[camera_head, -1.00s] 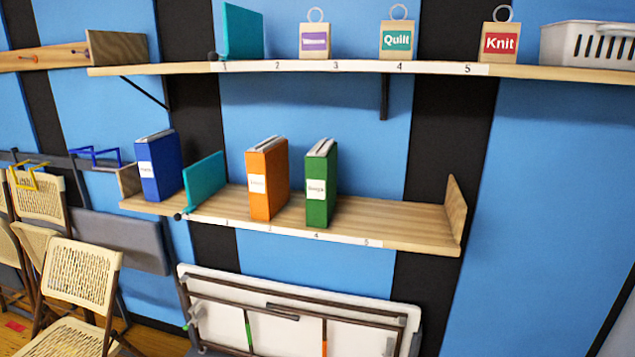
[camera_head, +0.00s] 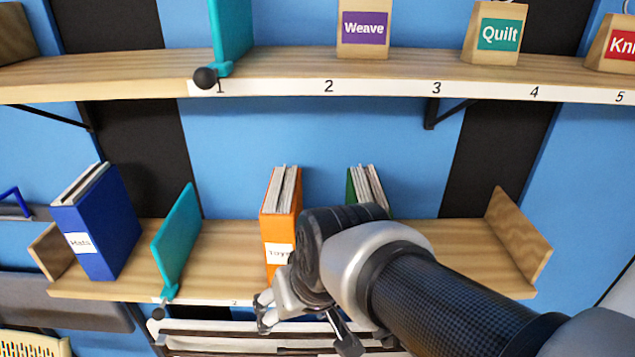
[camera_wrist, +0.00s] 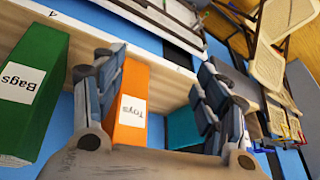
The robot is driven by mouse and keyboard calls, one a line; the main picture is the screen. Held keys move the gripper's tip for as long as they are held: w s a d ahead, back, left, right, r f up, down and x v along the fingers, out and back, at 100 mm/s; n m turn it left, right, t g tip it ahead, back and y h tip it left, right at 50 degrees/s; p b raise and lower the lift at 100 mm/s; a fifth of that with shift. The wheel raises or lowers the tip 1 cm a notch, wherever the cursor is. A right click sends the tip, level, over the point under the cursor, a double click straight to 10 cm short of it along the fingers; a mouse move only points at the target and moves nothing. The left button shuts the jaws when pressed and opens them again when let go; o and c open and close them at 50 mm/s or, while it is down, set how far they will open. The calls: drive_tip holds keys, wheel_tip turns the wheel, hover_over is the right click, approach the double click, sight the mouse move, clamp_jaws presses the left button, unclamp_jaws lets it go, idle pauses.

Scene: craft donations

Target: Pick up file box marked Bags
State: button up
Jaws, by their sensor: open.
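The green file box (camera_head: 351,187) stands on the lower shelf, mostly hidden behind my arm in the head view, with only its top showing. In the wrist view the green box (camera_wrist: 30,85) is at the left with its "Bags" label upside down. My gripper (camera_head: 305,325) is open and empty, low in front of the shelf. In the wrist view my gripper's fingers (camera_wrist: 157,85) frame the orange "Toys" file box (camera_wrist: 131,105), with the green box outside the left finger. I cannot tell whether a finger touches the orange box.
The orange box (camera_head: 281,210) stands left of the green one. A teal divider (camera_head: 178,240) and a blue "Hats" box (camera_head: 100,225) are farther left. The upper shelf (camera_head: 130,80) with tags hangs above. The lower shelf's right end (camera_head: 470,255) is bare.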

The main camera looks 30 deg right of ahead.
drive_tip(key=shift+o, duration=1.1)
drive_tip(key=w+d+r+m+p, duration=0.1)
drive_tip(key=w+d+r+p, duration=0.1)
drive_tip(key=r+p, duration=0.3)
drive_tip(key=w+d+r+m+p, duration=0.2)
drive_tip(key=d+r+p, duration=0.3)
drive_tip(key=r+p, duration=0.1)
drive_tip(key=shift+w+t+p, duration=0.3)
drive_tip(key=shift+w+p, duration=0.05)
drive_tip(key=shift+p, duration=0.05)
drive_tip(key=m+h+p, duration=0.1)
drive_tip(key=h+p, duration=0.3)
drive_tip(key=p, duration=0.4)
approach(373, 200)
drive_tip(key=b+x, duration=0.6)
drive_tip(key=x, duration=0.3)
drive_tip(key=shift+w+f, duration=0.1)
drive_tip(key=b+x, duration=0.2)
drive_tip(key=x, duration=0.4)
drive_tip(key=shift+w+a+b, duration=0.1)
drive_tip(key=shift+w+b, duration=0.1)
drive_tip(key=shift+b, duration=0.1)
drive_tip(key=shift+c, duration=0.6)
